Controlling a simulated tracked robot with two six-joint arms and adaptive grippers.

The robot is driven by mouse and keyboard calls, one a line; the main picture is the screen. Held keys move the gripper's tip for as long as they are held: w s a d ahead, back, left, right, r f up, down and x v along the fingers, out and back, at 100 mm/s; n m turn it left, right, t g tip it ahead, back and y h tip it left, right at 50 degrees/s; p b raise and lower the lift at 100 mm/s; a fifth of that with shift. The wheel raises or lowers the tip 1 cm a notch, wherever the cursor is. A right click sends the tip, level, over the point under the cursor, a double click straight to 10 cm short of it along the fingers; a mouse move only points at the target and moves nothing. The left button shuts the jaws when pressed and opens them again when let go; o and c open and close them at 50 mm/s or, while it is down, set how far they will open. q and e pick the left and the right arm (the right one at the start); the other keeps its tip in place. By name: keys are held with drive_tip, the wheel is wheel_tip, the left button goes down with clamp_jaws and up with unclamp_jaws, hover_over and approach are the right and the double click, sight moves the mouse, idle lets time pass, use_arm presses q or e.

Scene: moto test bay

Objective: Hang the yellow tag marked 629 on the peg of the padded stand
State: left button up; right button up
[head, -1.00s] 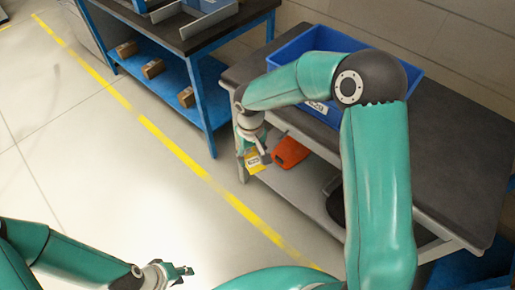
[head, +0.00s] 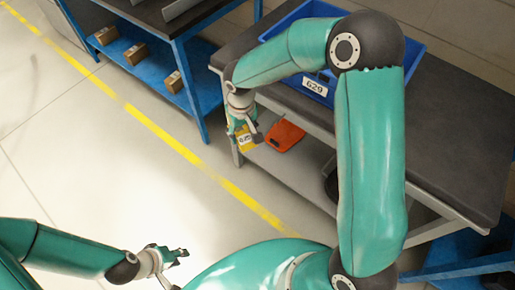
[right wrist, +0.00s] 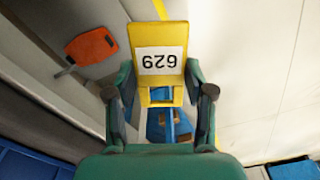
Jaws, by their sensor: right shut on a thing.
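The yellow tag (head: 246,142) is in my right gripper (head: 246,134), in front of the grey bench's left end. In the right wrist view the tag (right wrist: 159,85) shows a white label reading 629, upside down, between both fingers of the right gripper (right wrist: 159,92).
A blue bin (head: 408,62) labelled 629 sits on the bench's dark top (head: 455,130). An orange object (head: 286,136) lies on its lower shelf, close to the right gripper. A blue-framed bench (head: 190,75) with several small boxes stands left. The floor (head: 80,150) is clear.

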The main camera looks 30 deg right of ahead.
drive_tip(key=s+d+f+m+t+h+b, duration=0.1)
drive_tip(key=d+f+m+t+h+b, duration=0.3)
drive_tip(key=b, duration=0.7)
drive_tip(key=d+f+m+t+h+b, duration=0.1)
drive_tip(key=f+m+t+h+b, duration=0.15)
drive_tip(key=f+b, duration=0.65)
drive_tip(key=w+d+r+m+h+b, duration=0.1)
drive_tip(key=w+d+m+h+b, duration=0.2)
drive_tip(key=b, duration=1.7)
drive_tip(key=shift+w+d+r+m+h+b, duration=0.15)
drive_tip(key=shift+d+r+m+h+b, duration=0.25)
drive_tip(key=shift+d+m+h, duration=2.5)
drive_tip(key=shift+a+n+h, duration=0.4)
drive_tip(key=shift+n+h, duration=0.25)
drive_tip(key=shift+n, duration=0.3)
